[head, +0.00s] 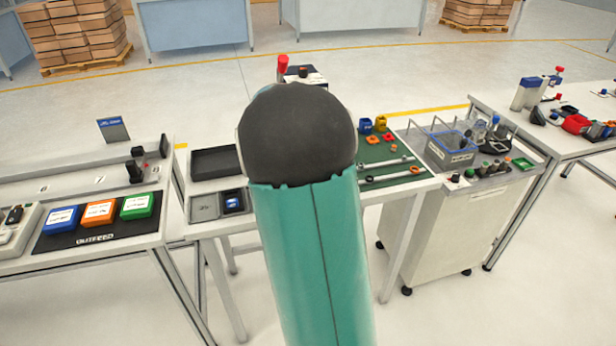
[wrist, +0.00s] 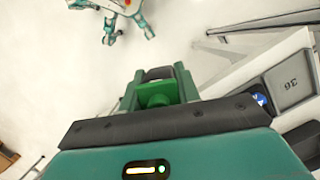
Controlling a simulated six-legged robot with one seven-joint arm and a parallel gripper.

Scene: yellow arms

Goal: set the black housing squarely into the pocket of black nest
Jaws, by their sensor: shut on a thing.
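My gripper (wrist: 160,92) shows in the wrist view with its green fingers shut on a dark piece, apparently the black housing (wrist: 158,73). Only its top edge shows between the fingers, so I cannot tell how squarely it sits. It is held over the white floor, away from the table. A small dark nest (head: 225,210), probably the black nest, is on the middle table left of my arm, with a blue piece in it. Part of it shows at the right of the wrist view, beside a grey plate marked 36 (wrist: 291,85). In the head view my arm hides the gripper.
A grey nest (head: 204,208) and a larger black tray (head: 213,163) are near the dark nest. A green mat (head: 392,152) with rods and small parts is right of my arm. Blue, orange and green boxes (head: 98,212) stand on the left table. Floor gaps separate the tables.

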